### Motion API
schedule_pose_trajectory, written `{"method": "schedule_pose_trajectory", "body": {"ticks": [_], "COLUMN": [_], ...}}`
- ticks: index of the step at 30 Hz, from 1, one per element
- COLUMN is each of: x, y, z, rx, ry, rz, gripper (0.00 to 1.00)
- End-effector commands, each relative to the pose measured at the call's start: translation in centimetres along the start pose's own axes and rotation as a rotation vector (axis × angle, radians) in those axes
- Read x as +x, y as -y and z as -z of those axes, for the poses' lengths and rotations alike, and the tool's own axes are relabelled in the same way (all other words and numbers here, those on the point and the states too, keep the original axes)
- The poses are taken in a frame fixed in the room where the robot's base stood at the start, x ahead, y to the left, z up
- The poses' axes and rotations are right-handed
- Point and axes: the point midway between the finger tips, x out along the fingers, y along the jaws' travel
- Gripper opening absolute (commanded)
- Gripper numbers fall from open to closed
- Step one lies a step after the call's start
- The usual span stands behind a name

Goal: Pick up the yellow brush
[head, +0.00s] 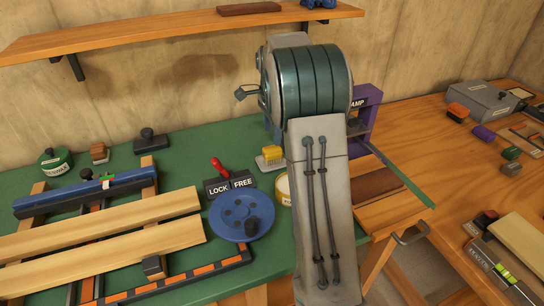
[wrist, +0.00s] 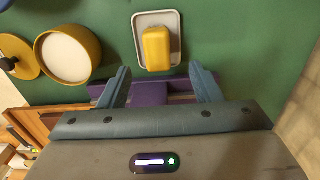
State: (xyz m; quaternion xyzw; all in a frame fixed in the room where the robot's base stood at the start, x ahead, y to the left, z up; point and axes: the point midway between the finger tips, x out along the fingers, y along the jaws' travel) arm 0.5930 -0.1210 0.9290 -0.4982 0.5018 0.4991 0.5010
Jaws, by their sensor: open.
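The yellow brush (head: 270,155) is a small yellow block on the green bench top, just left of my arm in the head view. In the wrist view the yellow brush (wrist: 156,48) lies on a pale grey rounded tray (wrist: 141,27). My gripper (wrist: 162,84) is open, with its two blue-grey fingers spread apart. The brush is ahead of the fingertips, roughly centred between them, and not in the grip.
A yellow tub with pale contents (wrist: 67,54) stands left of the brush. A purple frame (head: 367,118) is partly behind my arm; purple parts (wrist: 150,94) show between my fingers. A red lever (head: 218,166) and blue wheel (head: 243,215) are nearby.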

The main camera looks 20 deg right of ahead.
Motion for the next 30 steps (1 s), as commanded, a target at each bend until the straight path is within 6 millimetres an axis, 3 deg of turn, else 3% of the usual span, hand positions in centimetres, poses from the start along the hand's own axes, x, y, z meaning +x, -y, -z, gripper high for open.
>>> {"method": "schedule_pose_trajectory", "body": {"ticks": [3, 11, 19, 29, 30], "x": [2.1, 4.2, 8.0, 8.7, 8.7], "y": [0.0, -0.1, -0.4, -0.3, -0.3], "z": [0.0, -0.1, -0.2, -0.2, -0.2], "rx": [-0.001, -0.002, -0.001, -0.002, -0.002], "ry": [0.0, 0.0, 0.001, 0.0, 0.0], "rz": [-0.001, 0.0, -0.002, 0.002, 0.002], "gripper": [0.58, 0.58, 0.58, 0.58, 0.5]}}
